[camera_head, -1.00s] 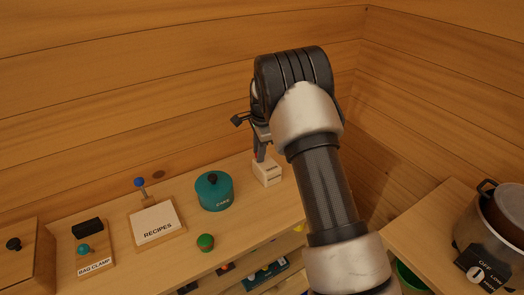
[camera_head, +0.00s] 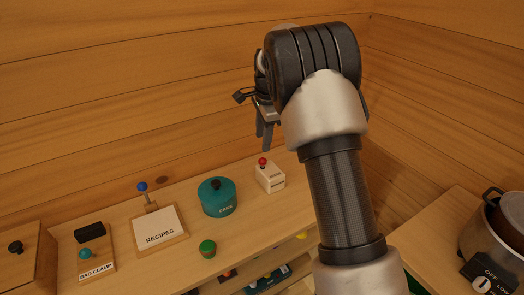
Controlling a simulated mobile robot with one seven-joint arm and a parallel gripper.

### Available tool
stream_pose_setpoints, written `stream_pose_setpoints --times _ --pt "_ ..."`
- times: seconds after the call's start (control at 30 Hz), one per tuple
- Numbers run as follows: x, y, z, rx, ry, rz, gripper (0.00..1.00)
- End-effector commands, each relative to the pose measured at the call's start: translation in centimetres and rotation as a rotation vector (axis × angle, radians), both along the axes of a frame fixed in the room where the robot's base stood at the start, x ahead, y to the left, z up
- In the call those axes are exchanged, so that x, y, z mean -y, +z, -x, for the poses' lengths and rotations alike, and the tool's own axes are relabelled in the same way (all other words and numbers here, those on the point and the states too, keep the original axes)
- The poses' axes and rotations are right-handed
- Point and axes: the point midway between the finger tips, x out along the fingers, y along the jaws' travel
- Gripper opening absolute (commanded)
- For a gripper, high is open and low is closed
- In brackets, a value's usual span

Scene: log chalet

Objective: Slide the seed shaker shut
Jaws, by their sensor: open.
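A small cream box with a red knob on top, which I take to be the seed shaker (camera_head: 270,177), stands on the wooden shelf top near its right end. Its front label is too small to read, and I cannot tell how far its slide is open. My gripper (camera_head: 265,147) hangs pointing down just above and behind the red knob in the picture, apart from it. Its fingers are open and empty, seen nearly edge-on. My arm comes in from the lower right and hides part of the wall.
A teal lidded cake tin (camera_head: 217,197) stands left of the box. A recipes box (camera_head: 159,228) with a blue knob and a bag clamp board (camera_head: 96,255) are farther left. A pot (camera_head: 488,235) stands on the right counter.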

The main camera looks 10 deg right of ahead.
Motion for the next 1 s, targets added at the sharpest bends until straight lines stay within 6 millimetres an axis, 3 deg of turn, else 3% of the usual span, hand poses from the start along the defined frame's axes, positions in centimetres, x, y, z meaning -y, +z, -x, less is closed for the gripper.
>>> stream_pose_setpoints --times 0.1,0.3,0.83,1.0 --pt "0.1 2.8 0.5 0.003 0.001 0.001 0.41" --pt "0.2 5.8 1.1 0.001 0.001 0.000 0.41" --pt "0.3 7.2 1.5 0.001 0.005 0.000 0.41" --pt "1.0 10.2 3.9 0.032 0.091 0.004 0.41"
